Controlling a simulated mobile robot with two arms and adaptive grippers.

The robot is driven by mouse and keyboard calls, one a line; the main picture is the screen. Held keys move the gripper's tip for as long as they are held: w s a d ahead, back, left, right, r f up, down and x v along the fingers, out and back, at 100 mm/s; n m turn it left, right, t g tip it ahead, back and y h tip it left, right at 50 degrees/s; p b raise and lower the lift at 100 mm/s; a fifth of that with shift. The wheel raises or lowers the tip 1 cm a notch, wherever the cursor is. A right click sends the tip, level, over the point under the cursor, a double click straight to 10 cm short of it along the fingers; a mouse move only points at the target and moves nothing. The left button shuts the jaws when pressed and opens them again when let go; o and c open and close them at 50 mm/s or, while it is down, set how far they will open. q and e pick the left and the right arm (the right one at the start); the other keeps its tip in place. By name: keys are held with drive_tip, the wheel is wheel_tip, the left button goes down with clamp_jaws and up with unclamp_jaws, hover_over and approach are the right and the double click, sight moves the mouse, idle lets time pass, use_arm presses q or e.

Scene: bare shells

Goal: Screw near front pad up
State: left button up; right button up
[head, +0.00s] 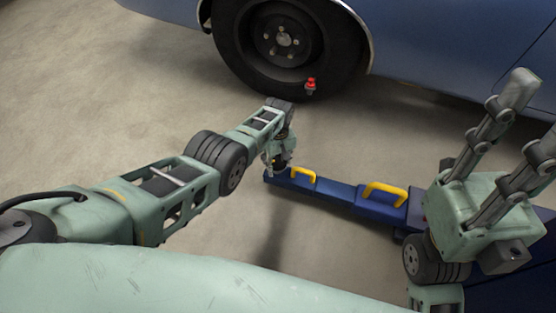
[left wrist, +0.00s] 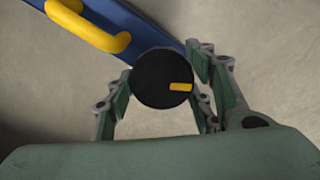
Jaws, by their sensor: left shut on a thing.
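The near front pad (left wrist: 155,85) is a round black disc with a yellow mark on top, seen in the left wrist view. It sits at the end of a blue lift arm (head: 338,189) with yellow handles. My left gripper (head: 275,160) is shut on the pad, with one finger on each side of it. In the head view my left gripper mostly hides the pad. My right gripper (head: 533,115) is raised at the right of the head view, its fingers spread apart, away from the pad.
A blue car (head: 440,40) with a dark front wheel (head: 285,45) stands behind the lift arm. A small red-topped object (head: 311,86) shows in front of the tyre. The concrete floor (head: 110,100) at the left is clear.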

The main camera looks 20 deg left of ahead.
use_arm(q)
drive_tip(key=n, duration=0.6)
drive_tip(key=shift+s+a+f, duration=0.35)
drive_tip(key=shift+a, duration=0.05)
drive_tip(key=n, duration=0.5)
drive_tip(key=shift+a, duration=0.2)
drive_tip(key=shift+s+n, duration=0.1)
drive_tip(key=shift+n, duration=0.2)
drive_tip(key=o, duration=0.8)
drive_tip(key=shift+o, duration=1.7)
drive_tip(key=shift+w+d+r, duration=0.1)
drive_tip(key=shift+w+d, duration=0.05)
drive_tip(key=shift+w, duration=0.05)
